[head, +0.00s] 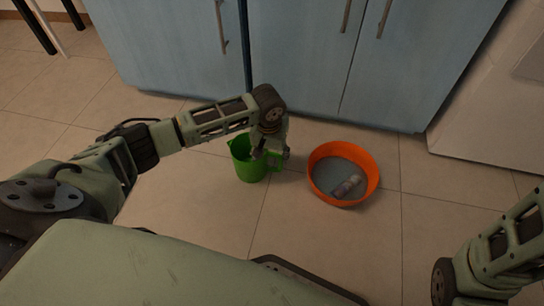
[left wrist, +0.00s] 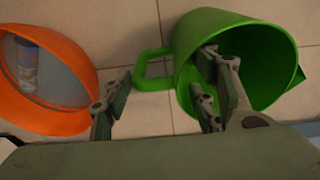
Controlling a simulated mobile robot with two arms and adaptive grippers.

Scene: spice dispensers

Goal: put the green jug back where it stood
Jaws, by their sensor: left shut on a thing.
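The green jug (head: 246,163) is upright in the head view, left of the orange basin. I cannot tell whether its base touches the floor. My left gripper (head: 270,152) is at its rim on the handle side and is shut on it. In the left wrist view the jug (left wrist: 235,40) shows its open mouth, which looks empty, and its handle points left. My right gripper is out of view; only part of the right arm shows.
An orange basin (head: 371,178) with a grey inside stands right of the jug, holding a small pale bottle (head: 347,187). Blue cabinets (head: 300,60) close off the back. A white unit (head: 485,110) stands at the right. The tiled floor (head: 330,245) in front is clear.

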